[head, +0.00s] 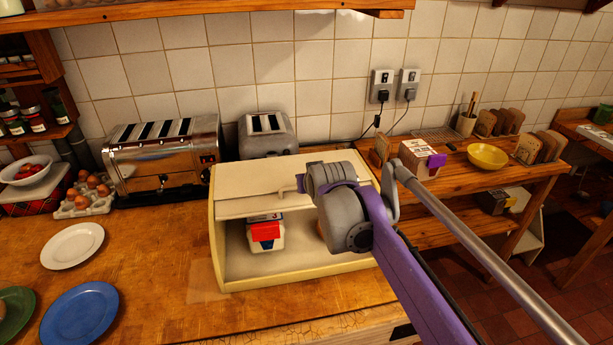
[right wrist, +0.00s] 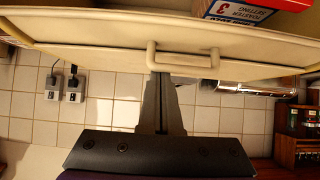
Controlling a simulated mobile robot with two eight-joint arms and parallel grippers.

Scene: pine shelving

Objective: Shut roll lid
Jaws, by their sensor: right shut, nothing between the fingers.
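The cream bread box (head: 221,250) stands on the wooden counter. Its roll lid (head: 250,200) is partly down, with the lower front open. The lid's bar handle shows in the right wrist view (right wrist: 183,58). My right gripper (right wrist: 159,80) is shut and empty, its fingertips at one end of the handle, touching or very close. In the head view my right arm covers the gripper and the box's right part. A white package with a red top (head: 265,232) sits inside the box. My left gripper is not in view.
A chrome toaster (head: 160,155) and a grey toaster (head: 267,137) stand behind the box. An egg tray (head: 85,197), a white plate (head: 72,245) and a blue plate (head: 80,315) lie to the left. A lower wooden side table with a yellow bowl (head: 487,156) is to the right.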

